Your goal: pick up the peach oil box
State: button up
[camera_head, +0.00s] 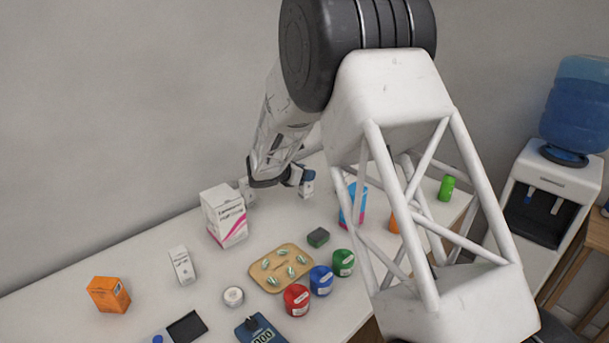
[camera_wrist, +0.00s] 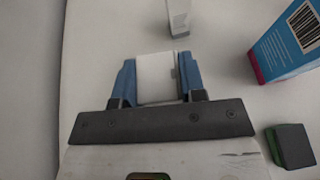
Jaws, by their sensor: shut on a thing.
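My gripper (camera_wrist: 157,82) is shut on a small white box (camera_wrist: 157,78), with a blue finger on each side of it. No label on the box is readable in the wrist view, so the print does not confirm that it is the peach oil box. In the head view my gripper (camera_head: 308,176) is at the back of the counter, low over it, and a small part of the white box (camera_head: 307,189) shows below a blue finger. I cannot tell whether the box touches the counter.
Another white box (camera_wrist: 178,16) stands just ahead of my gripper. A blue and pink box (camera_wrist: 287,45) and a dark green block (camera_wrist: 291,146) are to its right. A large white and pink carton (camera_head: 226,215) stands left in the head view. The wall is close behind.

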jog(key=s+d+r, duration=0.1)
jog(key=s+d, duration=0.2)
jog(key=s, duration=1)
jog(key=shift+s+r, duration=0.2)
jog(key=shift+s, duration=0.2)
dwell(0.3)
